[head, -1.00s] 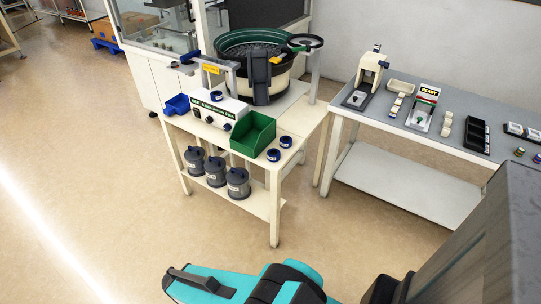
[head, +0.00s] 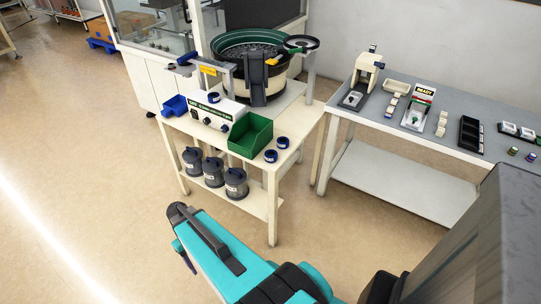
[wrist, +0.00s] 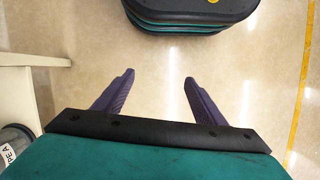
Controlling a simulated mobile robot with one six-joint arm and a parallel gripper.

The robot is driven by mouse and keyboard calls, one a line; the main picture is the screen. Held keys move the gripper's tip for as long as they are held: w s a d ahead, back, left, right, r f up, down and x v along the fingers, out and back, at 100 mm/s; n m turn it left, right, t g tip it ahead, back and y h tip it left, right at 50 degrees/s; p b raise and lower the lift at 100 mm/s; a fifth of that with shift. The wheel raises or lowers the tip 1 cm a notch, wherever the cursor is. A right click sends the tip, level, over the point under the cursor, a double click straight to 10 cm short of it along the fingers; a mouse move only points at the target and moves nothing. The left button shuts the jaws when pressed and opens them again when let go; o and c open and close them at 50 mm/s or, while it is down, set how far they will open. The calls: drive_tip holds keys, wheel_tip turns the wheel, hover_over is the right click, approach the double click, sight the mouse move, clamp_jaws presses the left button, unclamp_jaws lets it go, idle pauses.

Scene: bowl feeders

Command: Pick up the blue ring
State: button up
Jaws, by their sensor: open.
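Three blue rings with pale label bands show in the head view. One ring (head: 214,97) sits on the white control box. Two more stand close together at the front right corner of the cream table: a rear ring (head: 283,142) and a front ring (head: 271,155). I cannot tell which one the task means. My gripper (wrist: 158,77) is open and empty over bare floor in the wrist view, its two purple fingers apart. No ring shows there. In the head view my arm is in front of the table, well apart from the rings.
A green bin (head: 250,135) stands beside the rings. A blue bin (head: 174,106) and the control box (head: 217,112) are to its left; a bowl feeder (head: 250,62) stands behind. A grey bench (head: 425,137) is at right.

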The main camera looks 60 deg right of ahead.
drive_tip(key=w+d+r+m+t+p, duration=0.1)
drive_tip(key=w+d+r, duration=0.1)
drive_tip(key=d+r, duration=0.3)
drive_tip(key=w+d+r, duration=0.3)
drive_tip(key=d, duration=0.5)
wheel_tip(320, 180, up, 28)
drive_tip(key=m+t+h+p, duration=0.1)
drive_tip(key=m+t+p, duration=0.1)
drive_tip(key=m+p, duration=0.1)
hover_over(272, 154)
drive_tip(key=shift+f, duration=0.1)
drive_tip(key=shift+f+p, duration=0.55)
drive_tip(key=shift+f, duration=3.7)
drive_tip(key=shift+w+f, duration=0.1)
